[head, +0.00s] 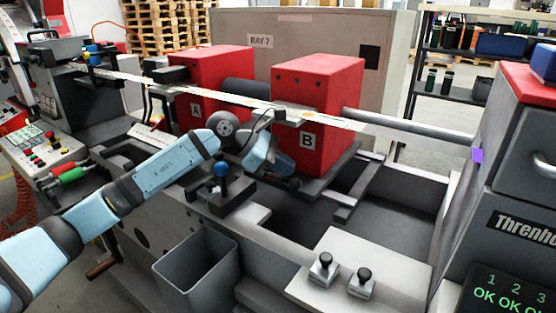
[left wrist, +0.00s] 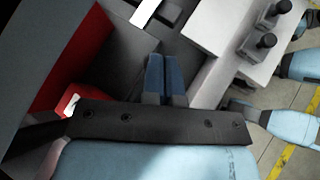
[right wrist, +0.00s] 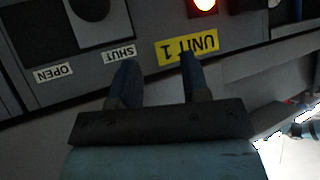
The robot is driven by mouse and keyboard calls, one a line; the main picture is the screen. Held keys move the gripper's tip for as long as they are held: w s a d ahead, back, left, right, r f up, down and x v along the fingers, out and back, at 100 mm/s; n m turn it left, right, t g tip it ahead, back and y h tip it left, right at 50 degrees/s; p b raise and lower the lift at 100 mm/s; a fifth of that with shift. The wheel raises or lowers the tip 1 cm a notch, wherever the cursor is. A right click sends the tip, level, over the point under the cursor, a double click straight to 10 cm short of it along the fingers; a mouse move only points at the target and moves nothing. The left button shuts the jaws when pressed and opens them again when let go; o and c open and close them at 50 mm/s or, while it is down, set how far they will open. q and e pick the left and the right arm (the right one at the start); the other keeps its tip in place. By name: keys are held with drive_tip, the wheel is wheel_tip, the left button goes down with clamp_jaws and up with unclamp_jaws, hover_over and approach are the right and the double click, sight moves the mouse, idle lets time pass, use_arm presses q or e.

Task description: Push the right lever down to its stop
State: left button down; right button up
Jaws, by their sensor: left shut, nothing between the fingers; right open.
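No lever is labelled right. A lever with a blue knob (head: 221,170) stands upright on a grey block on the machine front. A dark round knob (head: 294,183) shows below the block marked B; whether it is a lever end I cannot tell. My left gripper (head: 285,163) is in front of block B, just above that dark knob. Its blue fingers are together and empty in the left wrist view (left wrist: 165,78); contact is unclear. My right gripper (right wrist: 157,72) is open and empty, before a panel with upside-down OPEN, SHUT and UNIT 1 labels. It is outside the head view.
Red blocks A (head: 215,75) and B (head: 318,85) stand behind my left arm, with a pale strip (head: 240,98) across them. Two black-knobbed pegs (head: 345,275) stand on a white plate. A grey bin (head: 200,270) hangs in front. A Threnhold cabinet (head: 515,190) bounds the right.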

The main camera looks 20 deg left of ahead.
use_arm(q)
drive_tip(key=f+y, duration=0.1)
drive_tip(key=d+f+m+y, duration=0.1)
drive_tip(key=y, duration=0.1)
drive_tip(key=shift+d+f, duration=0.1)
drive_tip(key=shift+f, duration=0.1)
drive_tip(key=shift+s+b, duration=0.15)
drive_tip(key=shift+b, duration=0.15)
use_arm(e)
drive_tip(key=shift+s+d+f, duration=0.1)
drive_tip(key=shift+f, duration=0.2)
